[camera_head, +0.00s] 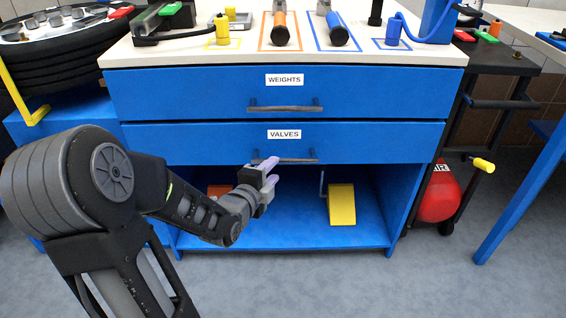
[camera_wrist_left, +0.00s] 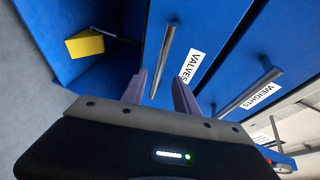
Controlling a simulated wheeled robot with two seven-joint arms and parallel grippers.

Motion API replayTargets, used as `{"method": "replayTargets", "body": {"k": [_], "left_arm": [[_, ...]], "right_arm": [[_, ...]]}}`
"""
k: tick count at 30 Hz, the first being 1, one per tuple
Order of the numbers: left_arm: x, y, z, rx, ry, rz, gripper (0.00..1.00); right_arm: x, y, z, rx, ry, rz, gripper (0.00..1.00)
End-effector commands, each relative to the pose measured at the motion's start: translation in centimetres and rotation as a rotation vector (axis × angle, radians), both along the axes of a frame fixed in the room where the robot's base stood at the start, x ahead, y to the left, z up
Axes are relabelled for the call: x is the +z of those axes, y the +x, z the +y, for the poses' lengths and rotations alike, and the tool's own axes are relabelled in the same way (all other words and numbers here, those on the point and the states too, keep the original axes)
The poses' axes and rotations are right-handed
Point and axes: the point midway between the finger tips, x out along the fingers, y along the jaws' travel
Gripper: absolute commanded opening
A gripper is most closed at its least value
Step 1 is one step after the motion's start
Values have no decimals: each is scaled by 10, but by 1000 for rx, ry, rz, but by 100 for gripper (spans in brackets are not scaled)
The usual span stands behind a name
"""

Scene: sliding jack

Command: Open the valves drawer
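The blue VALVES drawer (camera_head: 200,145) is the lower of two drawers in the workbench and looks closed. Its dark bar handle (camera_head: 300,160) runs level below the white VALVES label (camera_head: 284,134). My left gripper (camera_head: 273,174) is at the left half of this handle, fingers pointing toward the drawer. In the left wrist view, its two purple fingers (camera_wrist_left: 160,85) are apart, and the handle (camera_wrist_left: 167,52) shows in the gap between them. I cannot tell whether the fingers touch it. My right gripper is in neither view.
The closed WEIGHTS drawer (camera_head: 200,95) with its own handle (camera_head: 285,108) is just above. Below is an open shelf with a yellow wedge-shaped object (camera_head: 342,205). A red tank (camera_head: 438,195) stands right of the bench. The floor in front is clear.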

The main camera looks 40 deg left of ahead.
Motion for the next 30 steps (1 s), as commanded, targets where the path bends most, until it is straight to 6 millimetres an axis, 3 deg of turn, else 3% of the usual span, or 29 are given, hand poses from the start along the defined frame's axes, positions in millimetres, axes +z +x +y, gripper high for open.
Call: {"method": "replayTargets", "body": {"k": [15,26,30], "left_arm": [[-18,64,15,-1,-1,0,36],[-18,71,17,-1,-2,0,36],[-18,71,17,-1,-2,0,26]], "right_arm": [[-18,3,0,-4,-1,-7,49],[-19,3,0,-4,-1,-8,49],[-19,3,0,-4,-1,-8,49]]}}
